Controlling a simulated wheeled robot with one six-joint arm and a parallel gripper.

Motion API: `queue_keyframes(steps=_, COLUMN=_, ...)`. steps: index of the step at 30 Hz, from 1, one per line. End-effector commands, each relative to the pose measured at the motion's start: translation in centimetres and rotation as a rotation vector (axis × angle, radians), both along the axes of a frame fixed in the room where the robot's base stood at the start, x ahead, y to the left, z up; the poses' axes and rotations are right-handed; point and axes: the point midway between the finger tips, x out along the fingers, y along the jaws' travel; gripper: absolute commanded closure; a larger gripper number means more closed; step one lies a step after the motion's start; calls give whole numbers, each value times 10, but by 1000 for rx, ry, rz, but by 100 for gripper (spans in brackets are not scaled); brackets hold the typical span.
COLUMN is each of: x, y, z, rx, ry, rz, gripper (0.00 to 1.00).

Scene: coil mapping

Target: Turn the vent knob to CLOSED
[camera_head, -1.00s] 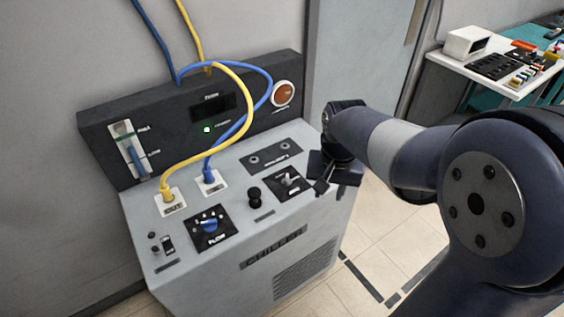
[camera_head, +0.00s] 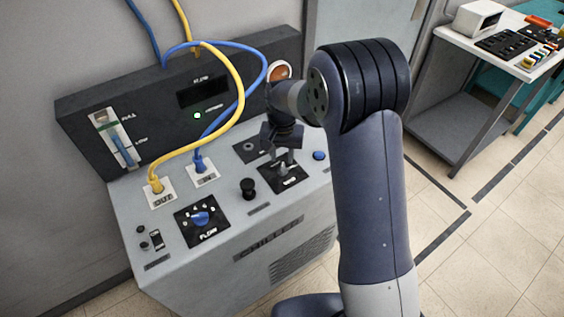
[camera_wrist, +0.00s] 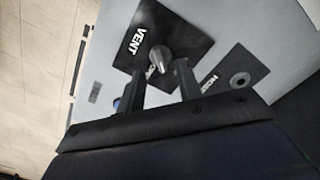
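The vent knob (camera_wrist: 161,57) is a grey knob on a black square plate (camera_wrist: 193,40) marked VENT, in the upper middle of the wrist view. In the head view the knob (camera_head: 289,158) stands on the right part of the sloped chiller panel, with its plate (camera_head: 288,181) partly behind my gripper. My gripper (camera_head: 281,148) points down above the panel by this knob. In the wrist view its two fingers (camera_wrist: 160,74) are apart, with the knob beyond and between their tips. I see no clear contact. The knob's position mark is unreadable.
The chiller (camera_head: 265,235) also carries a blue flow knob (camera_head: 201,218), a black knob (camera_head: 248,187), and a blue button (camera_head: 320,155) right of the vent plate. Yellow (camera_head: 240,95) and blue hoses (camera_head: 262,80) loop above the panel. A white table (camera_head: 495,55) stands right.

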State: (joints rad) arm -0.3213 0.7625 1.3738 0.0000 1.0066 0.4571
Motion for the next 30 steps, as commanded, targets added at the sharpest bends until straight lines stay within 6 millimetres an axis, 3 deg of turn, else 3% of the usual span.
queue_keyframes(steps=3, x=-1, y=0, z=-20, rx=-1, ry=2, rz=0, gripper=66)
queue_keyframes(steps=9, x=0, y=0, z=-40, rx=0, ry=0, rz=0, gripper=66)
queue_keyframes(steps=19, x=0, y=0, z=-44, rx=0, ry=-1, rz=0, gripper=66)
queue_keyframes(steps=30, x=0, y=0, z=-43, rx=1, ry=-1, rz=0, gripper=96)
